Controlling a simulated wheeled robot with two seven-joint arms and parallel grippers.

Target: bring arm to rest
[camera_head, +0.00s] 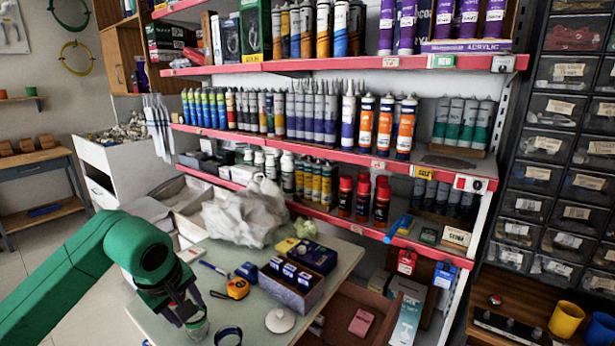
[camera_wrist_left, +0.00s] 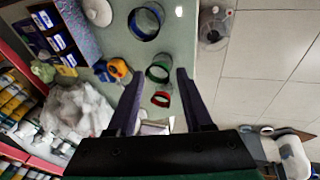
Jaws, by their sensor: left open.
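My left arm (camera_head: 85,268) comes in from the left in the head view. Its gripper (camera_head: 190,313) points down over the front left part of the pale green table (camera_head: 345,255). In the left wrist view the two dark fingers of this gripper (camera_wrist_left: 160,75) are spread apart with nothing held between them. My right gripper is not in view.
On the table are a blue-black ring (camera_head: 228,334), a white lid (camera_head: 280,320), a yellow tape measure (camera_head: 237,289), an open carton (camera_head: 290,291) of small blue boxes and a crumpled plastic bag (camera_head: 243,212). Stocked shelves (camera_head: 330,160) rise behind. Tiled floor (camera_wrist_left: 265,75) beside the table is mostly clear.

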